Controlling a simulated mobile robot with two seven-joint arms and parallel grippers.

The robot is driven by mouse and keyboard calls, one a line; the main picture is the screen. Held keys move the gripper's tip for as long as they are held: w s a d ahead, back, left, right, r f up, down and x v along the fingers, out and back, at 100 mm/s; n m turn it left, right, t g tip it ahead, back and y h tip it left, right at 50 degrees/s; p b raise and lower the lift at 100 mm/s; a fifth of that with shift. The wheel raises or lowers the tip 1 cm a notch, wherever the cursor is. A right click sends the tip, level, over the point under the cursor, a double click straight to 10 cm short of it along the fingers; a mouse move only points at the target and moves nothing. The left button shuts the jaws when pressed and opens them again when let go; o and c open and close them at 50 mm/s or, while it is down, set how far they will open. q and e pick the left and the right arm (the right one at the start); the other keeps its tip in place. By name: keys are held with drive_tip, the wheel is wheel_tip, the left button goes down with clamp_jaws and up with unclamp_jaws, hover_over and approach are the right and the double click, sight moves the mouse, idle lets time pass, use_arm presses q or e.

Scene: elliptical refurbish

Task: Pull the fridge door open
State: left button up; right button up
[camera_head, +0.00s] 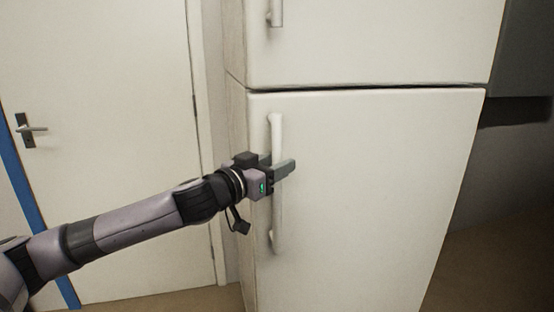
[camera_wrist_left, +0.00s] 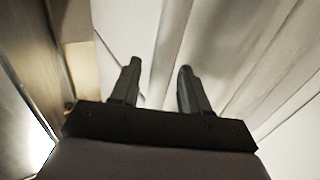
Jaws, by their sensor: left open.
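The white fridge has a lower door (camera_head: 390,190) and an upper door (camera_head: 370,40), both shut. A long vertical white handle (camera_head: 277,225) runs along the left side of the lower door. My left gripper (camera_head: 283,166) is at the upper half of this handle and partly covers it in the head view. In the left wrist view my left gripper (camera_wrist_left: 158,85) shows two dark fingers spread apart, with pale surfaces beyond them. I cannot tell whether the fingers touch the handle. My right gripper is not in view.
A white room door (camera_head: 100,150) with a dark lever handle (camera_head: 30,129) stands to the left of the fridge. A short handle (camera_head: 275,12) is on the upper fridge door. Brown floor (camera_head: 500,260) is open at the lower right.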

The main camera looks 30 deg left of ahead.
use_arm(q)
drive_tip(key=shift+w, duration=0.3)
clamp_jaws()
drive_tip(key=shift+s+d, duration=0.1)
drive_tip(key=shift+d, duration=0.1)
